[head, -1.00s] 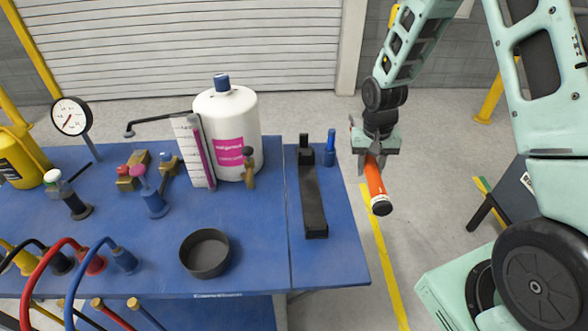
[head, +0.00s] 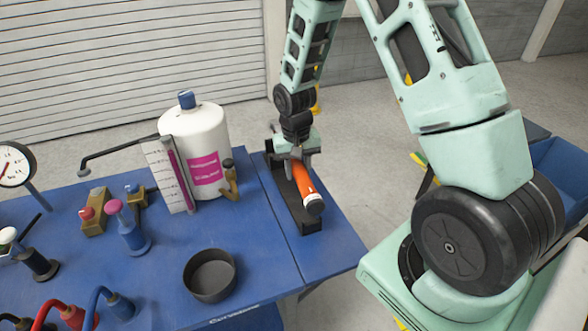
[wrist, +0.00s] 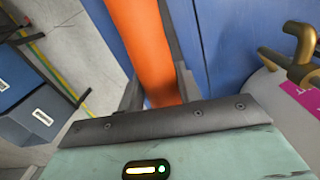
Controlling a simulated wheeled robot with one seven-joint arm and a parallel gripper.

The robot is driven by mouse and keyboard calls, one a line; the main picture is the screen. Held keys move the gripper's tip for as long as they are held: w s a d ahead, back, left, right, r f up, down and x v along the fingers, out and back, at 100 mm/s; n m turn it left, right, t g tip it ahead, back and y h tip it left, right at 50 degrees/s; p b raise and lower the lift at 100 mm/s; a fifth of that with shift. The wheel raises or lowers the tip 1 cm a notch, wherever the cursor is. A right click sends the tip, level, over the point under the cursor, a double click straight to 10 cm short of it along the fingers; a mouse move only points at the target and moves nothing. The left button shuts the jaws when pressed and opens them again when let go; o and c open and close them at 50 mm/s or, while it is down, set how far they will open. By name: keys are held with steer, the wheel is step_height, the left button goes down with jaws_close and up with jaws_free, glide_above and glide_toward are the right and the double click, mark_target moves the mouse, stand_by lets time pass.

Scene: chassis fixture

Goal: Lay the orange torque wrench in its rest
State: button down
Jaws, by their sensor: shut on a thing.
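The orange torque wrench (head: 302,182) is in my gripper (head: 299,160), which is shut on it. In the head view the wrench appears above the black rest (head: 283,191) on the right part of the blue table, its dark end toward the camera. Whether it touches the rest is unclear. In the wrist view the orange shaft (wrist: 145,45) runs between my fingers, with dark rest edges close by. The wrench covers much of the rest from the head camera.
A white bottle (head: 207,130) with a pink label stands left of the rest, with a brass fitting (head: 229,180) beside it. A dark round bowl (head: 210,276) sits nearer the front. Bare blue table (head: 268,250) lies between bowl and rest.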

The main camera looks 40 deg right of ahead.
steer(key=shift+f+b, duration=1.75)
steer(key=shift+f, duration=0.6)
steer(key=shift+r, duration=0.1)
steer(key=shift+s+a+n, duration=0.1)
steer(key=shift+s+n, duration=0.15)
steer(key=shift+n, duration=0.25)
steer(key=shift+w, duration=0.1)
steer(key=shift+f, duration=0.2)
steer(key=shift+f+b, duration=0.7)
steer(key=shift+f, duration=0.95)
